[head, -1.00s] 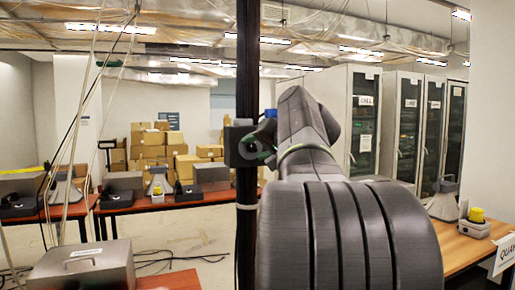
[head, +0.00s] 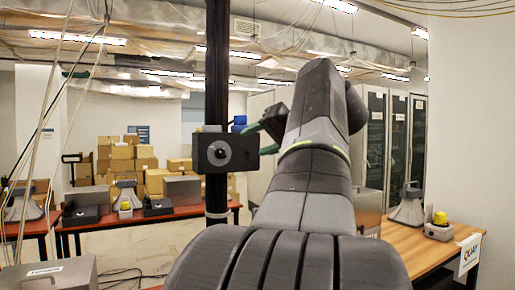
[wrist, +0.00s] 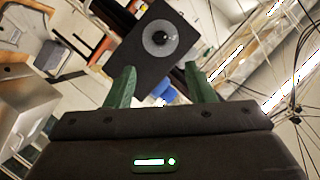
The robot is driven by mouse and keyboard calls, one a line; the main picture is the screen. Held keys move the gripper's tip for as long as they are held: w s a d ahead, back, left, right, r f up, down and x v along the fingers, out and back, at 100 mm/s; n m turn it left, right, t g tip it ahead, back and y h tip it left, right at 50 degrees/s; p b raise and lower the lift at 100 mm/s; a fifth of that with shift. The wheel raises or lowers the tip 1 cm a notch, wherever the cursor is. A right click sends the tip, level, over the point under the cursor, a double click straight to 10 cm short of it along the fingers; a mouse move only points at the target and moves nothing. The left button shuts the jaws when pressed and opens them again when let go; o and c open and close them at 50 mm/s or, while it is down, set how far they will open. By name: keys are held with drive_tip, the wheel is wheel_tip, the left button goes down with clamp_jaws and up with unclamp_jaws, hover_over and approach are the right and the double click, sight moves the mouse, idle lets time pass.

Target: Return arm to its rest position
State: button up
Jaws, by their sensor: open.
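My arm (head: 318,175) fills the middle of the head view, bent upward, with its thick ridged joint at the bottom. My gripper (wrist: 160,76) shows in the wrist view as two green fingers standing apart with nothing held between them. In the head view it is mostly hidden behind my arm; only a bit of green shows beside the dark camera box. That box (head: 218,152) sits on a black upright pole (head: 218,75). In the wrist view the box (wrist: 138,52) appears just beyond the fingertips; I cannot tell how wide the gap is.
A wooden table (head: 405,243) at right holds a grey horn (head: 408,207) and a yellow-topped unit (head: 439,227). Grey cabinets (head: 398,150) stand behind it. Red-topped tables (head: 185,213) with devices and stacked cartons (head: 122,158) are at left. A grey case (head: 50,276) is front left.

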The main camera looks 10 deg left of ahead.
sight(223, 154)
drive_tip(key=shift+s+d+r, duration=0.1)
drive_tip(key=shift+s+d, duration=0.1)
drive_tip(key=shift+d, duration=0.05)
drive_tip(key=p+x, duration=0.3)
drive_tip(key=x, duration=1)
drive_tip(key=shift+w+a, duration=0.2)
drive_tip(key=shift+a, duration=0.1)
drive_tip(key=shift+w, duration=0.1)
